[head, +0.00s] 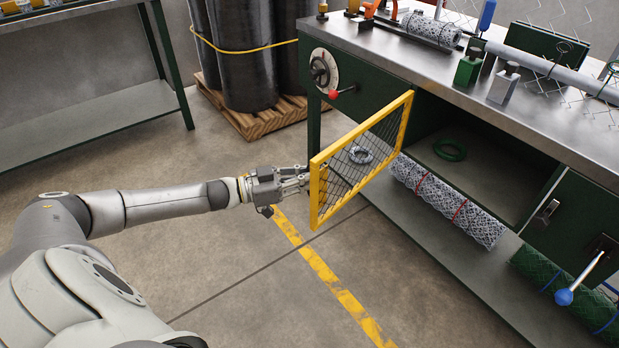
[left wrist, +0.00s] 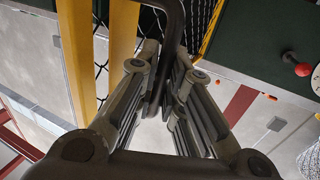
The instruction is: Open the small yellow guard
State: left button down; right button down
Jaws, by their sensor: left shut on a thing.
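The small yellow guard (head: 362,127), a yellow frame with dark wire mesh, stands swung out from the front of the green bench, and the opening (head: 475,172) behind it is uncovered. My left gripper (head: 302,181) is at the guard's outer edge. In the left wrist view my left gripper (left wrist: 163,85) is shut on the guard's dark handle (left wrist: 178,30); the guard's yellow frame (left wrist: 78,50) is beside it. The fingertips are partly hidden behind the handle. My right gripper is not in view.
Inside the opening lies a green wire coil (head: 450,150); a grey coil (head: 360,155) shows through the mesh. A dial with a red knob (head: 333,94) is left of the guard. A wire roll (head: 447,202) lies below. The floor in front is clear.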

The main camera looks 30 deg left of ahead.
pick_arm(q)
jog(key=c, duration=1.5)
grip_release()
jog(key=v, duration=1.2)
